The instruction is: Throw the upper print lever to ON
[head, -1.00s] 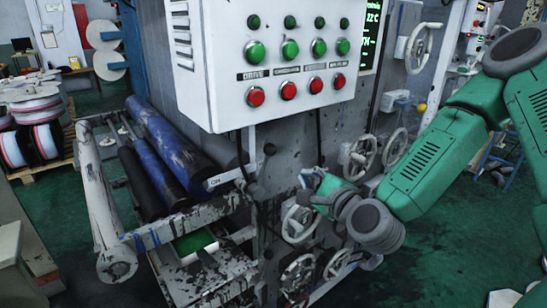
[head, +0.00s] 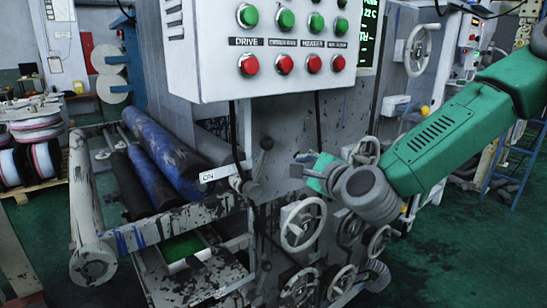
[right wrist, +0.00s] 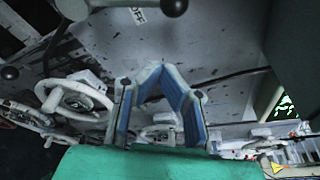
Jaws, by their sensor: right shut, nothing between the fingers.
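A dark ball-ended lever (head: 266,143) stands on the grey machine front below the button box, tilted up to the right, right of a white ON label (head: 215,174). My right gripper (head: 303,168) is just right of the lever, a little below its knob, and looks apart from it. In the right wrist view my right gripper (right wrist: 160,95) shows blue-padded fingers with nothing between them. That view also shows a dark ball knob (right wrist: 174,6) at the top beside an OFF label (right wrist: 138,14), and another dark knob (right wrist: 10,73) at the left edge. My left gripper is out of view.
A white box (head: 270,50) with green and red buttons overhangs the lever. Handwheels (head: 303,223) crowd the panel below and right of my right gripper. Blue and black rollers (head: 165,150) lie left of the lever. Green floor is open at the right.

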